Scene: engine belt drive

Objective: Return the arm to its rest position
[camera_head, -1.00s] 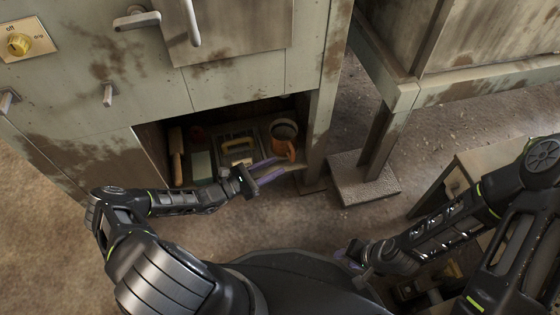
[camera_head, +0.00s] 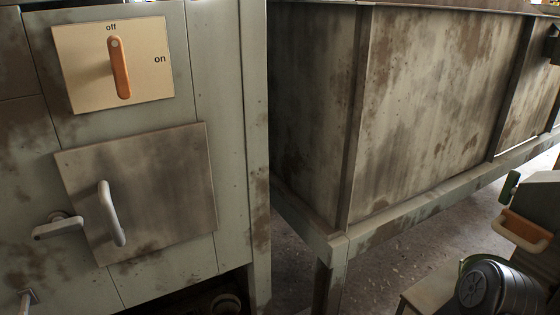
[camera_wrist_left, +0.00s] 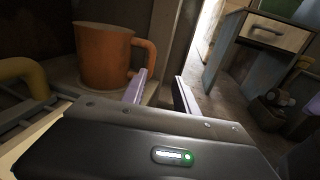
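My left gripper (camera_wrist_left: 162,94) shows only in the left wrist view. Its two pale fingers stand apart with nothing seen between them. An orange mug (camera_wrist_left: 104,55) stands just to the left, its handle close to the left finger; I cannot tell whether they touch. My left arm is outside the head view.
The cabinet has an off/on switch plate (camera_head: 80,88) and a metal panel (camera_head: 160,185) with a handle (camera_head: 111,213). An open dark compartment (camera_head: 205,296) lies below. A drawer unit (camera_wrist_left: 272,36) stands beyond the opening. A yellow handle (camera_wrist_left: 28,72) is at the left.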

